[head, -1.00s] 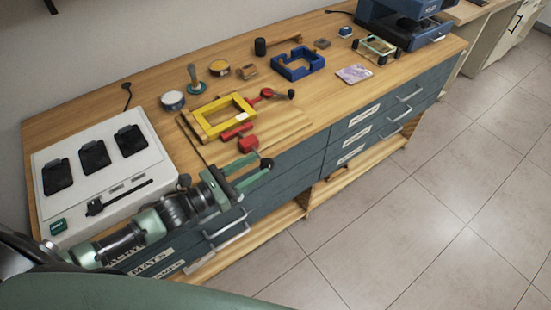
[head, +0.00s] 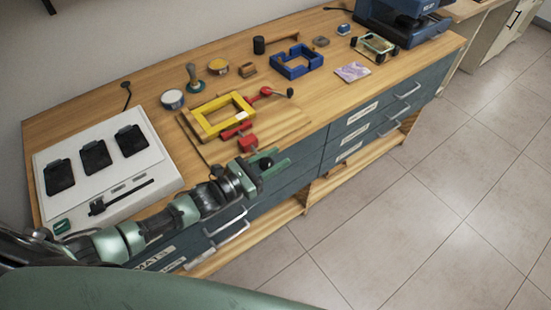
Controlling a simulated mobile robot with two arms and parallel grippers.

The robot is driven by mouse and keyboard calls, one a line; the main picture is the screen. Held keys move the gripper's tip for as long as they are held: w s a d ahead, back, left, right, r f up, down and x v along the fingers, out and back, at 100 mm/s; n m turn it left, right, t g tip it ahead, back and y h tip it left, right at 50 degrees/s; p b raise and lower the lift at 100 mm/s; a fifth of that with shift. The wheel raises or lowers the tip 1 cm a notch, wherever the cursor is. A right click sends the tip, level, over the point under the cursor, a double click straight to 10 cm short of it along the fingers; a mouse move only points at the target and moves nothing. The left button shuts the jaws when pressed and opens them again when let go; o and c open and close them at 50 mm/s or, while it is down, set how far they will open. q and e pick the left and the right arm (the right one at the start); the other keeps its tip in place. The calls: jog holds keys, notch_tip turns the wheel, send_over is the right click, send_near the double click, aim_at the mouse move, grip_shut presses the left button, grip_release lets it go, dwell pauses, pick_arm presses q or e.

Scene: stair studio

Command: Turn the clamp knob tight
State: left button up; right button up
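A yellow rectangular frame (head: 205,128) lies on a wooden board on the bench, with a red bar (head: 236,131) and a red block (head: 248,142) at its near side. A round black knob (head: 267,163) sits just in front of the bench's front edge, below the red block; the shaft between them is not clear. My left gripper (head: 272,160) reaches in from the left with its green fingers apart, one on each side of the black knob. I cannot tell whether they touch it. My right gripper is out of view.
A white panel (head: 70,215) with black pads fills the left bench end. A red lever (head: 268,92) with a black ball, a blue frame (head: 312,68) and small tins stand behind. Drawers with handles (head: 376,138) line the bench front. The tiled floor at right is clear.

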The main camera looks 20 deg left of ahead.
pick_arm(q)
grip_shut()
jog(key=shift+d, duration=0.1)
jog(key=g+y+p, duration=0.1)
jog(key=g+p, duration=0.1)
jog(key=p, duration=0.2)
jog(key=f+g+y+p, duration=0.1)
jog(key=g+p, duration=0.1)
jog(key=p, duration=0.3)
jog(key=s+g+y+p, duration=0.1)
jog(key=y+p, duration=0.1)
jog(key=p, duration=0.2)
jog(key=shift+f+g+p, duration=0.3)
jog(key=shift+f+g, duration=0.1)
jog(key=shift+f, duration=0.1)
jog(key=shift+o, duration=2.2)
grip_release()
jog(key=shift+s, duration=0.1)
